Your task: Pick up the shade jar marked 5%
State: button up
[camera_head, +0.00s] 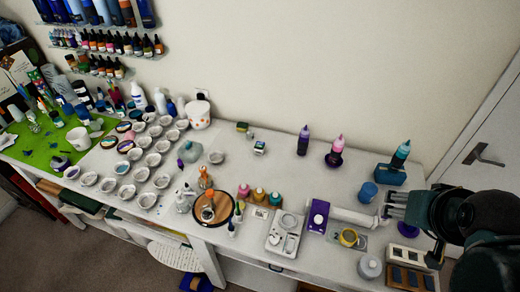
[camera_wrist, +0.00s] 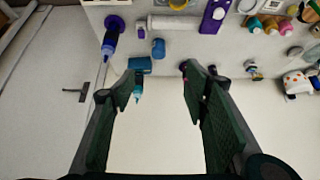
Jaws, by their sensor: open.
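No 5% mark can be read in either view, so I cannot tell which jar it is. Similar small jars (camera_wrist: 271,25) show at the upper right of the wrist view. My gripper (camera_head: 394,207) is at the right end of the table in the head view, well apart from these jars. In the wrist view, its two dark green fingers (camera_wrist: 160,84) are spread wide with nothing held between them.
A purple device (camera_head: 317,217) and scale (camera_head: 286,232) stand further left. Many white cups (camera_head: 153,159) fill the left. The back middle is fairly clear.

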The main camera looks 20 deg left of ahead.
jog(key=shift+c, duration=0.2)
dwell(0.6)
jog(key=w+a+r+n+g+b, duration=0.1)
jog(key=w+a+r+n, duration=0.1)
jog(key=w+a, duration=0.35)
jog(key=w+a+r+n+g+b, duration=0.1)
jog(key=w+a+r+n, duration=0.15)
jog(key=w, duration=0.65)
jog(key=n+g+b, duration=0.4)
jog(key=n+g, duration=0.1)
jog(key=n, duration=0.9)
send_over(260, 145)
jog(key=shift+m, duration=0.25)
jog(key=f, duration=3.1)
jog(key=shift+w+d+f, duration=0.15)
jog(key=shift+d, duration=0.15)
jog(key=shift+a+f, duration=0.25)
jog(key=shift+f, duration=0.05)
